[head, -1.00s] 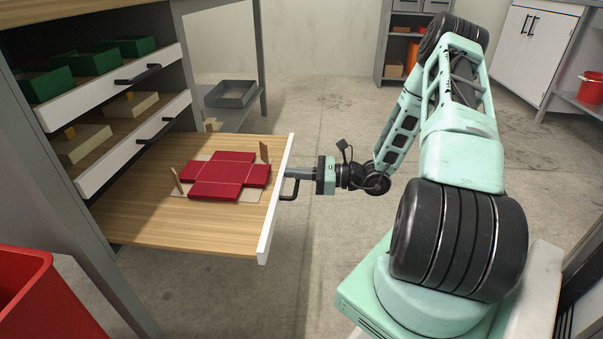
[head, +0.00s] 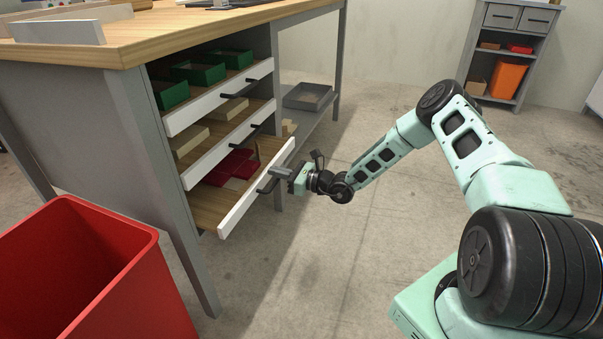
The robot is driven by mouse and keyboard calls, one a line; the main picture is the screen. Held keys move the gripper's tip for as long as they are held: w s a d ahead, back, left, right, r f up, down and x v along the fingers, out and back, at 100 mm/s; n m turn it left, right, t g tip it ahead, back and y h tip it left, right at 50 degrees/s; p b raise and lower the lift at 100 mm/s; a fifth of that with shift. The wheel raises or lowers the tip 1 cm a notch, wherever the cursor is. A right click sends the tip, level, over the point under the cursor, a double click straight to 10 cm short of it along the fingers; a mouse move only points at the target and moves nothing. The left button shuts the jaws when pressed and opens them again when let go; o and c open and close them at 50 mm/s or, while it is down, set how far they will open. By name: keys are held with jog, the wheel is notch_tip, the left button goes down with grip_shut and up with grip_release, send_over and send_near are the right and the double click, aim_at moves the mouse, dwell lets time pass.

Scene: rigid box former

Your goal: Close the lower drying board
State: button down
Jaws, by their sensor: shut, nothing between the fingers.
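The lower drying board (head: 257,187) is the lowest of three pull-out boards under the workbench. It sticks out a short way beyond the two boards above it. It has a white front, a wooden surface and a dark bar handle. My gripper (head: 285,174) is shut at the outer side of the white front, beside the handle. I cannot tell whether the fingertips touch the front.
The middle board (head: 232,146) and upper board (head: 220,103) hold tan and green boxes and sit further in. A red bin (head: 90,270) stands at the left front. A grey tray (head: 308,97) lies on a shelf behind.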

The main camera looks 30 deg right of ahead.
aim_at(258, 166)
jog(key=x, duration=0.6)
jog(key=shift+w+a, duration=0.2)
jog(key=shift+w, duration=0.05)
jog(key=shift+w+a+r, duration=0.1)
jog(key=shift+w+a, duration=0.05)
jog(key=shift+w, duration=0.2)
jog(key=shift+a+r, duration=0.1)
